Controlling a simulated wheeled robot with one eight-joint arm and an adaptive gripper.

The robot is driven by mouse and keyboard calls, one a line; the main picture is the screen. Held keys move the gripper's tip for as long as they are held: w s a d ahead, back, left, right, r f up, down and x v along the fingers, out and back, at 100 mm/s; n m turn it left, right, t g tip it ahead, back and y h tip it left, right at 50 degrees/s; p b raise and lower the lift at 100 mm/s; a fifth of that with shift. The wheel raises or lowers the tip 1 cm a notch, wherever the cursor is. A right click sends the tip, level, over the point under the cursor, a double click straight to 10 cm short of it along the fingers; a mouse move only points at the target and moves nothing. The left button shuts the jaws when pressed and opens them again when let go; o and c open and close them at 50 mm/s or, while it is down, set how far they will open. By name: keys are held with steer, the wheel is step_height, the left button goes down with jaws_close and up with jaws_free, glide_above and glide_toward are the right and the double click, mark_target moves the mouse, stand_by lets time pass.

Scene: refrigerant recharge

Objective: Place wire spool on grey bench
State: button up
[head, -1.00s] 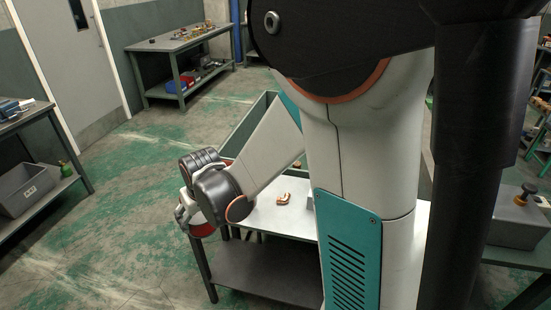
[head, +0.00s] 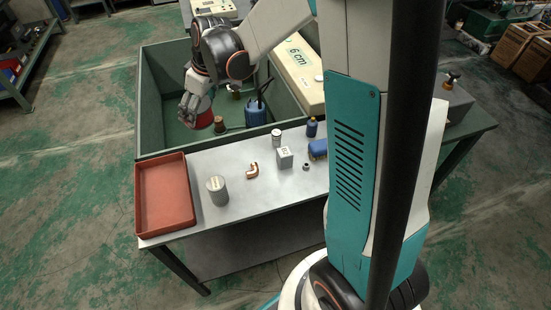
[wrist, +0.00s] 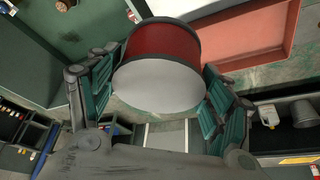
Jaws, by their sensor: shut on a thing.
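My gripper (head: 192,104) is shut on the wire spool (head: 205,119), a red drum with a pale end face. In the wrist view the spool (wrist: 165,52) sits between the two green-padded fingers (wrist: 160,95), its pale face toward the camera. In the head view the gripper and spool are over the open green bin, behind the bench; I cannot tell their exact height. The bench (head: 240,207) has a pale grey top, with a bare patch at its front middle. Part of the spool is hidden by the gripper in the head view.
A red tray (head: 141,206) lies at the bench's left end. The green bin (head: 151,143) holds a blue can (head: 255,113). My arm hides the bench's right part.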

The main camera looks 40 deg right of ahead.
step_height(320, 180, down, 20)
steer(key=b, duration=0.6)
steer(key=shift+b, duration=0.35)
steer(key=o, duration=1.5)
steer(key=s+r+m+p, duration=0.1)
steer(key=s+r, duration=0.3)
steer(key=r, duration=0.4)
steer(key=s+r+m+t+h+p, duration=0.1)
steer(key=s+r+p, duration=0.1)
steer(key=s+r, duration=0.4)
steer(key=s+r+m+p, duration=0.1)
steer(key=s+r, duration=0.2)
steer(key=r, duration=0.6)
steer(key=shift+s+a+r+m+t+h, duration=0.1)
steer(key=shift+s+r+m+t+h, duration=0.3)
steer(key=shift+s, duration=1.75)
steer(key=shift+s+a+r+m+t+h, duration=0.1)
steer(key=shift+s+r+m+t, duration=0.55)
steer(key=shift+s, duration=1.5)
steer(key=shift+s+a+r+m+t+h, duration=0.2)
steer(key=shift+s+r+m, duration=0.55)
steer(key=shift+s, duration=1.4)
